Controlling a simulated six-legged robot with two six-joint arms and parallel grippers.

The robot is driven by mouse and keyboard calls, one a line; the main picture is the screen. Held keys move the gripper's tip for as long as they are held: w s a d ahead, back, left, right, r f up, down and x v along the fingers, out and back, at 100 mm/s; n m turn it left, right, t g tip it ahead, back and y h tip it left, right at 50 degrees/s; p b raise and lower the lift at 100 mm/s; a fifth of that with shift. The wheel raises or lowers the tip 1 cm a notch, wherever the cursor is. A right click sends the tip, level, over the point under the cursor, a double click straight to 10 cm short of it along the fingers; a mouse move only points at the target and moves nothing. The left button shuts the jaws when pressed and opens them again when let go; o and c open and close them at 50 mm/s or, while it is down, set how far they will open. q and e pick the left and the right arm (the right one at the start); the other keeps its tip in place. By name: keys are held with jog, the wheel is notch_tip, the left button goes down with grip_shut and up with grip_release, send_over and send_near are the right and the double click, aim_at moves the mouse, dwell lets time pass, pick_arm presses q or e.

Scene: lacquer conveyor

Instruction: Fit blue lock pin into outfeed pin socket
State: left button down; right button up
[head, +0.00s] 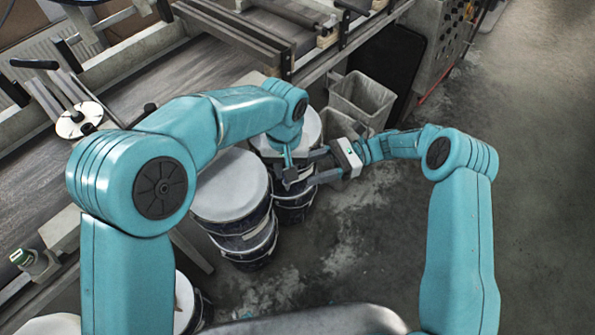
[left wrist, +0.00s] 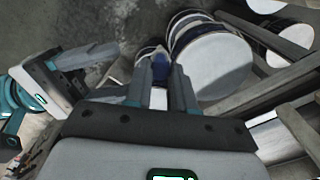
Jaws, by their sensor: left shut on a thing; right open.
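My left gripper (head: 288,176) hangs over the buckets in the head view. I cannot identify the outfeed pin socket in either view.
Dark buckets with pale lids (head: 230,187) stand below the grippers. Grey bins (head: 362,98) stand behind them. The conveyor (head: 165,85) runs along the left, with a white disc fixture (head: 80,122) and a small green-lit device (head: 30,262). The floor (head: 530,110) at right is clear.

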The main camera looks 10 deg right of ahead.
pick_arm(q)
jog(key=shift+a+r, duration=0.15)
jog(key=shift+r, duration=0.05)
jog(key=a+r, duration=1.1)
jog(key=r, duration=0.2)
pick_arm(e)
jog(key=w+d, duration=0.1)
jog(key=d, duration=0.5)
jog(key=s+a+f+m+t+y, duration=0.1)
jog(key=a+f+m+t, duration=0.1)
jog(key=a+t, duration=0.3)
jog(key=s+a+r+m+t+h, duration=0.1)
jog(key=s+a+r+m+t, duration=0.25)
jog(key=s+r, duration=0.45)
pick_arm(q)
jog(key=s+d+f+m, duration=0.1)
jog(key=s+f+m, duration=0.2)
jog(key=f+m, duration=0.2)
notch_tip(320, 180, down, 4)
jog(key=shift+s+d+r+m, duration=0.2)
jog(key=shift+s+d+m, duration=0.15)
jog(key=shift+m, duration=0.05)
pick_arm(e)
jog(key=s+f+x, duration=0.1)
jog(key=x, duration=1.1)
jog(key=shift+a+f+g, duration=0.2)
jog(key=shift+a+g, duration=0.05)
jog(key=shift+g, duration=0.1)
